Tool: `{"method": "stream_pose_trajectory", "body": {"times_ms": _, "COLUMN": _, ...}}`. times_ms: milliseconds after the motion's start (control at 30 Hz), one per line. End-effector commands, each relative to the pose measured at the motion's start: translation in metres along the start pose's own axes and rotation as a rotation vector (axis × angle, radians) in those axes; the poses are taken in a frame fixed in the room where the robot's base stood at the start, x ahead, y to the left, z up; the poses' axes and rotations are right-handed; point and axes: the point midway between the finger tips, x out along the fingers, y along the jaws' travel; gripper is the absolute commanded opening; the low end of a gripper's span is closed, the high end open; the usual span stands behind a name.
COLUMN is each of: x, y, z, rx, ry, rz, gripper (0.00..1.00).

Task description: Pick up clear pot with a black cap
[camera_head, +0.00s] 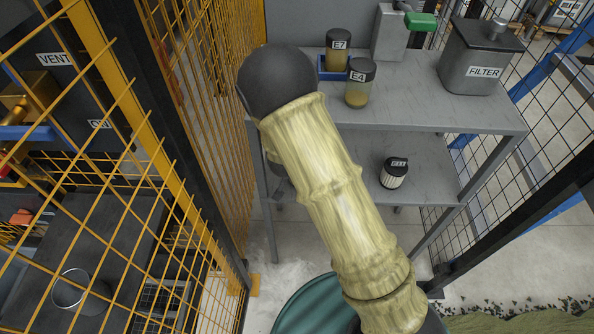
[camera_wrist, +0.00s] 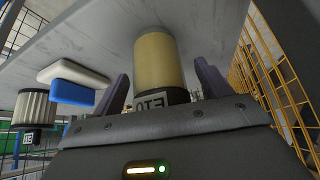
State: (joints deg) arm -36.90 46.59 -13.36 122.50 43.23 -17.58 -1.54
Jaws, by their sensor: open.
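In the wrist view, which looks upside down, a clear pot (camera_wrist: 160,62) with amber contents and a black cap stands on a grey shelf. Its label seems to read E10. My gripper (camera_wrist: 163,88) is open, with one dark finger on each side of this pot; I cannot tell whether either touches it. In the head view my arm hides the gripper and this pot. Two similar clear pots with black caps, E7 (camera_head: 337,57) and E4 (camera_head: 357,89), stand on the upper tabletop.
A white ribbed canister labelled E11 (camera_head: 393,178) stands on the lower shelf (camera_head: 425,160). A blue and white block (camera_wrist: 72,88) is beside the pot in the wrist view. The FILTER box (camera_head: 480,60) is on the upper tabletop (camera_head: 420,108). Yellow mesh fencing (camera_head: 185,215) borders the left.

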Motion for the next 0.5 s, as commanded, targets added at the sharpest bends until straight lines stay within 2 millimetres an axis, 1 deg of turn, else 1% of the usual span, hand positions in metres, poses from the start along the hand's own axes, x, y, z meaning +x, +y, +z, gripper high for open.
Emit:
{"method": "stream_pose_trajectory", "body": {"times_ms": 100, "x": -0.0001, "y": 0.0001, "z": 0.0000, "rx": 0.000, "ry": 0.000, "rz": 0.000, "gripper": 0.77}}
{"method": "stream_pose_trajectory", "body": {"times_ms": 167, "x": -0.0001, "y": 0.0001, "z": -0.0001, "rx": 0.000, "ry": 0.000, "rz": 0.000, "gripper": 0.67}}
{"method": "stream_pose_trajectory", "body": {"times_ms": 200, "x": -0.0001, "y": 0.0001, "z": 0.0000, "rx": 0.000, "ry": 0.000, "rz": 0.000, "gripper": 0.59}}
{"method": "stream_pose_trajectory", "body": {"times_ms": 267, "x": -0.0002, "y": 0.0001, "z": 0.0000, "rx": 0.000, "ry": 0.000, "rz": 0.000, "gripper": 0.47}}
{"method": "stream_pose_trajectory", "body": {"times_ms": 300, "x": -0.0002, "y": 0.0001, "z": 0.0000, "rx": 0.000, "ry": 0.000, "rz": 0.000, "gripper": 0.40}}
{"method": "stream_pose_trajectory", "body": {"times_ms": 400, "x": -0.0003, "y": 0.0000, "z": -0.0004, "rx": 0.000, "ry": 0.001, "rz": 0.000, "gripper": 0.23}}
{"method": "stream_pose_trajectory", "body": {"times_ms": 500, "x": -0.0003, "y": 0.0000, "z": -0.0004, "rx": 0.000, "ry": 0.001, "rz": 0.000, "gripper": 0.23}}
